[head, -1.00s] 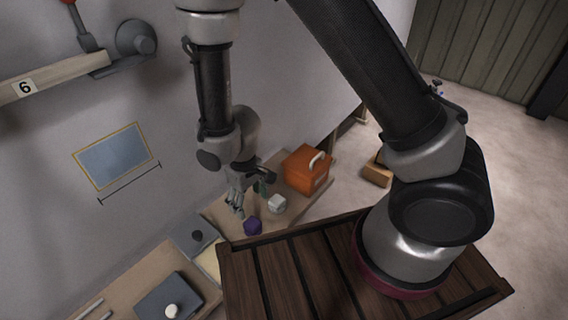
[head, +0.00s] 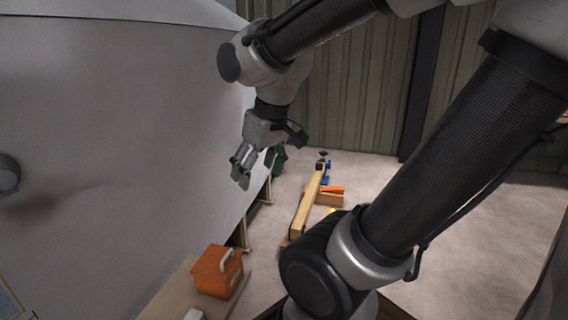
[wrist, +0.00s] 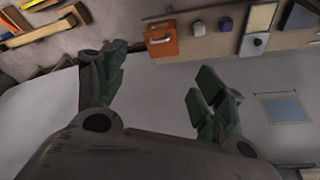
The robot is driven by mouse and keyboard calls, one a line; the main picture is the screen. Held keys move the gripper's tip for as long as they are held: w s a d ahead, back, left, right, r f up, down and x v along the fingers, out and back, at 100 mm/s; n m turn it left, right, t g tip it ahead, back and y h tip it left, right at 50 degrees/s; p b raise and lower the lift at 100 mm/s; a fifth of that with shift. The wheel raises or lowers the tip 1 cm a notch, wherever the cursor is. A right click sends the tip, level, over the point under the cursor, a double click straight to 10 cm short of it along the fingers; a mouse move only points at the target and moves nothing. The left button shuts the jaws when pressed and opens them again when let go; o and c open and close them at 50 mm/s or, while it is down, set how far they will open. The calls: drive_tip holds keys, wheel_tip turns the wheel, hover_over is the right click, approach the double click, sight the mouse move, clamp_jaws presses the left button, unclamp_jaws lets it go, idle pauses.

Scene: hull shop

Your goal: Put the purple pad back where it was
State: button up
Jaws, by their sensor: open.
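The purple pad (wrist: 226,23) is a small dark purple block on the bench at the top of the wrist view. It is out of the head view. My gripper (head: 258,166) is open and empty, raised in the air beside the pale curved hull wall. Its two dark green fingers stand wide apart in the wrist view (wrist: 160,85), with nothing between them. The pad lies well away from the fingers and is not touched.
A white block (wrist: 197,28) and an orange box with a handle (head: 217,270) share the bench with the pad. A grey plate with a knob (wrist: 255,42) lies beyond it. Wooden beams (head: 308,205) lie on the floor. The large hull wall (head: 110,130) is close to my arm.

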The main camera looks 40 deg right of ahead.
drive_tip(key=s+d+r+m, duration=0.1)
drive_tip(key=s+d+r, duration=0.1)
drive_tip(key=s, duration=0.3)
drive_tip(key=shift+s+d+r+t, duration=0.2)
drive_tip(key=shift+d+t, duration=0.1)
drive_tip(key=shift+d, duration=0.2)
drive_tip(key=shift+w, duration=0.1)
idle(0.6)
